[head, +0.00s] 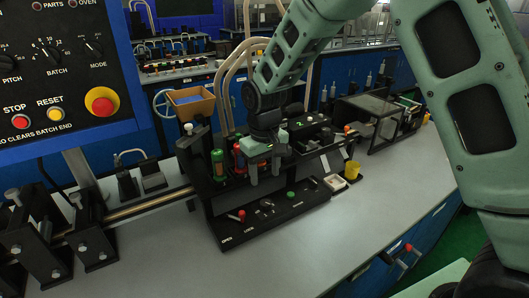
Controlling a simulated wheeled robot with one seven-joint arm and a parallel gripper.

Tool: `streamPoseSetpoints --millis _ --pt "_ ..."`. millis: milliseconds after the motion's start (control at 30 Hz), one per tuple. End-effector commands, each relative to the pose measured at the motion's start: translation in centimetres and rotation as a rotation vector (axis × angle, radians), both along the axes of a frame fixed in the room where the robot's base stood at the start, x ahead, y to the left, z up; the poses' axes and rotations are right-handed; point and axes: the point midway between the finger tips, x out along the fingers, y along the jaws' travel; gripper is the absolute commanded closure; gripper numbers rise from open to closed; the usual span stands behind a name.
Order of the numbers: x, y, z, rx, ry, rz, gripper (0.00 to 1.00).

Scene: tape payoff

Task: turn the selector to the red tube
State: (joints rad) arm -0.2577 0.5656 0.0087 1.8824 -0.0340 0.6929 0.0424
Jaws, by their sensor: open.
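A red tube (239,158) stands upright in the black machine on the table, beside a green-and-orange tube (218,163) on its left. My gripper (265,174) points down just right of the red tube, over the back of the machine's front ledge. Its two fingers are apart, and I see nothing clearly held between them. Small metal parts (267,204) sit on the ledge below the fingers; I cannot tell whether one is the selector or which way it points. A red-knobbed lever (240,214) and a green button (291,194) are also on this ledge.
A control panel (60,85) with knobs and buttons fills the upper left. A wooden hopper (191,103) stands behind the machine. A clear-sided box (372,122) and a yellow cup (352,170) are to the right. The grey tabletop (330,245) in front is clear.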

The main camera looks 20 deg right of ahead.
Motion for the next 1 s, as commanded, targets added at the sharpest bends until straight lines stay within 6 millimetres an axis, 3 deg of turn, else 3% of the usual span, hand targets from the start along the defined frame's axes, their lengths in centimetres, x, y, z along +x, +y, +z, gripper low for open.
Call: streamPoseSetpoints --millis 200,400,1000 --pt "0.0 0.1 4.5 0.001 -0.005 0.0 0.5" --pt "0.0 0.1 6.7 0.0 -0.002 0.0 0.5" --pt "-0.4 0.4 7.3 0.003 0.001 0.006 0.5"
